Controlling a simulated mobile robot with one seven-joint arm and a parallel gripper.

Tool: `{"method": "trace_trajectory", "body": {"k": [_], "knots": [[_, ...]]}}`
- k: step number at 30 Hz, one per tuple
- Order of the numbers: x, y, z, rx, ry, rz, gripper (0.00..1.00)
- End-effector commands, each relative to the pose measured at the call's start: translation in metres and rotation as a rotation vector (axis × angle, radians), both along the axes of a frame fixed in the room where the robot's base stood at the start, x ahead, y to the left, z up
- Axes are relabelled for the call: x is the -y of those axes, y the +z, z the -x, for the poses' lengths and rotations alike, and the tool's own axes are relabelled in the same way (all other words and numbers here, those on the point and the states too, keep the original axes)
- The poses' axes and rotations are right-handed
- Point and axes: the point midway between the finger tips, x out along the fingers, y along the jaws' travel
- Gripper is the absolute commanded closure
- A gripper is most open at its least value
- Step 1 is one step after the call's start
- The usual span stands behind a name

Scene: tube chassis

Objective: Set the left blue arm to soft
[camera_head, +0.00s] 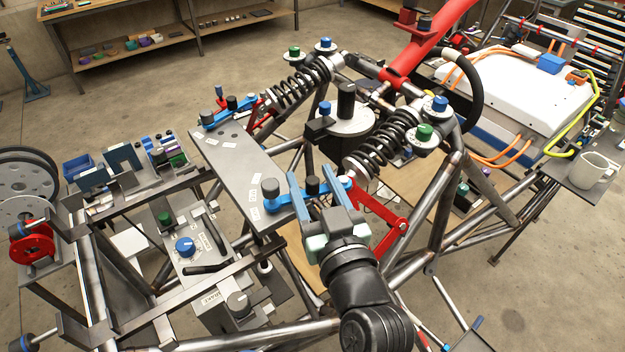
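Two blue arms lie on a grey plate (226,150) with small white labels. One blue arm (238,111) is at the plate's far left end and carries dark knobs. My gripper (317,190) is over this nearer arm. Its fingers are apart, with a black knob (313,185) seen between them. Contact with the knob or arm cannot be told. The label text is too small to read surely.
Coil-spring shocks (378,143) and chassis tubes (436,190) stand close right of my gripper. A red link (386,235) lies just right of it. A panel with a blue dial (185,247) is at lower left. A white battery box (505,85) is at the upper right.

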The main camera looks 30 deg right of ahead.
Motion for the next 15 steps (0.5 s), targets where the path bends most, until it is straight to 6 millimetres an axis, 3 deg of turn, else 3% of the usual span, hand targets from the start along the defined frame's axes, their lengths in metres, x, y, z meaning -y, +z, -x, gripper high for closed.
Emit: {"method": "trace_trajectory", "body": {"k": [8,15], "knots": [[-0.002,-0.002,0.007,-0.001,0.000,0.000,0.43],[-0.011,-0.004,0.046,-0.002,0.000,0.001,0.43]]}}
